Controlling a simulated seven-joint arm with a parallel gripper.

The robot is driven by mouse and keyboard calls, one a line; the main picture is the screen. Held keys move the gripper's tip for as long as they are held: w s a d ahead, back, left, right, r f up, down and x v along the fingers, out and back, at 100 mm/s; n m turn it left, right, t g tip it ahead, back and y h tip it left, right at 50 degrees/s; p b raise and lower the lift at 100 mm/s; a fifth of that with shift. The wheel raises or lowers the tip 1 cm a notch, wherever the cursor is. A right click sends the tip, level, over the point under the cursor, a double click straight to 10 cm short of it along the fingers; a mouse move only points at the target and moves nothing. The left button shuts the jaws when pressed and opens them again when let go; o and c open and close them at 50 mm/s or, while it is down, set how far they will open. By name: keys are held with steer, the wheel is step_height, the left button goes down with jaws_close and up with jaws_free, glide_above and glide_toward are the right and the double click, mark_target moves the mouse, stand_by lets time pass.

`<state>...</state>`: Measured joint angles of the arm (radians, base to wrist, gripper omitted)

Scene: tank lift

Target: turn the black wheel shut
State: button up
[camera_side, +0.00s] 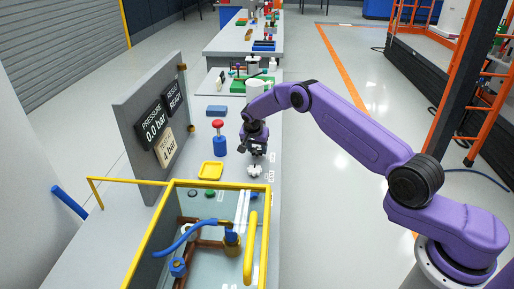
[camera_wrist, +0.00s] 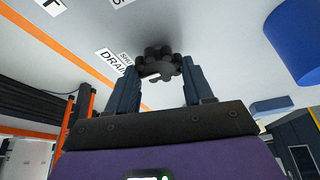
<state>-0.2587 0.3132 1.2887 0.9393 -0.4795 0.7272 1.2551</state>
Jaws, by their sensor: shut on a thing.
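The black wheel (camera_wrist: 160,62) is a dark knob with a lobed rim, seen in the wrist view between my two dark blue fingers. My gripper (camera_wrist: 158,75) is shut on it, one finger at each side of the rim. In the side view my gripper (camera_side: 256,153) points down at the right part of the grey bench, and it hides most of the wheel there. A label reading "DRAIN" (camera_wrist: 110,62) lies beside the wheel, with another label partly covered by a finger. How far the wheel is turned cannot be told.
A pale lobed wheel (camera_side: 254,170) sits just in front of my gripper. A blue post with a red knob (camera_side: 219,140) and a yellow tray (camera_side: 211,171) stand to the left. The yellow-framed tank (camera_side: 222,187) is nearer the camera. A panel (camera_side: 150,125) reads 0.0 bar.

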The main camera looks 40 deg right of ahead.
steer(key=shift+m, duration=0.5)
steer(key=o, duration=1)
steer(key=shift+o, duration=0.2)
steer(key=shift+r, duration=0.1)
steer(key=v, duration=1.7)
steer(key=shift+w+a, duration=0.2)
steer(key=shift+w, duration=0.1)
steer(key=shift+r, duration=0.15)
